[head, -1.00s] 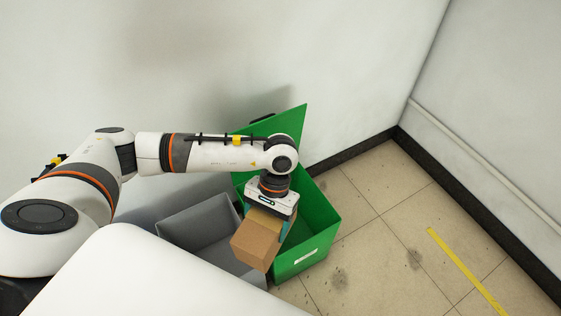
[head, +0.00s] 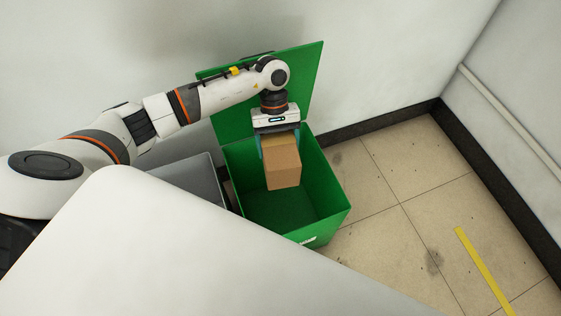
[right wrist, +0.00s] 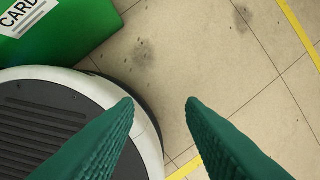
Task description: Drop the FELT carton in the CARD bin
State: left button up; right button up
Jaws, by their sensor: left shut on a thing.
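A brown cardboard carton (head: 284,167) hangs from my left gripper (head: 280,142), which is shut on it. No lettering shows on the carton. The carton is over the opening of the green bin (head: 333,208), whose lid stands open behind it. The right wrist view shows a CARD label on the green bin (right wrist: 60,40). From the head view I cannot tell how deep the carton sits relative to the rim. My right gripper (right wrist: 160,105) is open and empty, its two green fingers apart above the floor.
A grey bin (head: 192,182) stands left of the green one, partly hidden by a white surface (head: 200,260) in the foreground. A white wall rises behind the bins. Tiled floor with a yellow stripe (head: 483,270) lies free to the right.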

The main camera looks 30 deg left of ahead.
pick_arm(q)
jog(key=shift+n+h, duration=0.3)
jog(key=shift+n, duration=0.6)
jog(key=f+b, duration=0.1)
jog(key=f, duration=0.1)
jog(key=w+f+b, duration=0.1)
jog(key=f, duration=0.1)
jog(key=w+a+f+b, duration=0.1)
jog(key=f, duration=0.1)
jog(key=shift+a+f+t+b, duration=0.1)
jog(key=shift+f+t+b, duration=0.05)
jog(key=shift+t+b, duration=0.2)
jog(key=shift+f, duration=0.35)
jog(key=shift+f+b, duration=1.35)
jog(key=shift+f, duration=1.2)
pick_arm(e)
jog(key=w+r+t, duration=0.1)
jog(key=w+r, duration=0.2)
jog(key=r, duration=0.7)
jog(key=shift+w+a, duration=0.15)
jog(key=shift+w, duration=0.15)
jog(key=shift+r, duration=0.1)
pick_arm(q)
jog(key=o, duration=1.2)
